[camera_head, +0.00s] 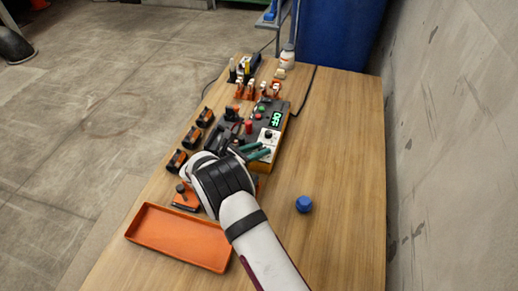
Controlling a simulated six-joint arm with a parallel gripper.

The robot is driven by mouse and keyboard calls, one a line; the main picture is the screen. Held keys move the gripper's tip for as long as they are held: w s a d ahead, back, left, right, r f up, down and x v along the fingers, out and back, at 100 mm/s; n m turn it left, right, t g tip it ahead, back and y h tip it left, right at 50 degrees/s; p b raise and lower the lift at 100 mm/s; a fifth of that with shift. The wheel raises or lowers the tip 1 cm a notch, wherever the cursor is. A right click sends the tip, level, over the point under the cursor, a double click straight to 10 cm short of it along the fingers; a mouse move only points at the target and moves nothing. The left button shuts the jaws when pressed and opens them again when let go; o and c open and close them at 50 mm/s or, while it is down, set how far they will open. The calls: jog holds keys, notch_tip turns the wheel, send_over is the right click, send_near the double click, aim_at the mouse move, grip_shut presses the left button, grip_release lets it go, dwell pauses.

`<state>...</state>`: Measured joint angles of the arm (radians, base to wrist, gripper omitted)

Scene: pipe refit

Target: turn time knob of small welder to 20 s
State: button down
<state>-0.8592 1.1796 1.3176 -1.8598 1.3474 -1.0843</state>
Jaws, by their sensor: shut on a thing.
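The small welder appears to be the dark panel unit with orange sides (287,122), in the middle of the table. Its display (275,119) is lit green and seems to read OFF. A black knob on a white dial (268,135) shows below the display, clear of my fingers. My gripper (256,151) is over the near end of the unit, its green-tipped fingers slightly apart. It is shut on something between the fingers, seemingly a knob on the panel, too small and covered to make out. No time setting can be read.
An empty orange tray (176,236) lies at the near left. A blue knob-like piece (304,204) stands on clear table at the right. Several black and orange blocks (191,138) line the left edge.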

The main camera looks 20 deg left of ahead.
jog(key=shift+w+a+m+g+h, duration=0.1)
jog(key=shift+w+m+g+h, duration=0.1)
jog(key=shift+m+g+h, duration=0.75)
jog(key=shift+m+h, duration=0.65)
jog(key=c, duration=0.6)
grip_release()
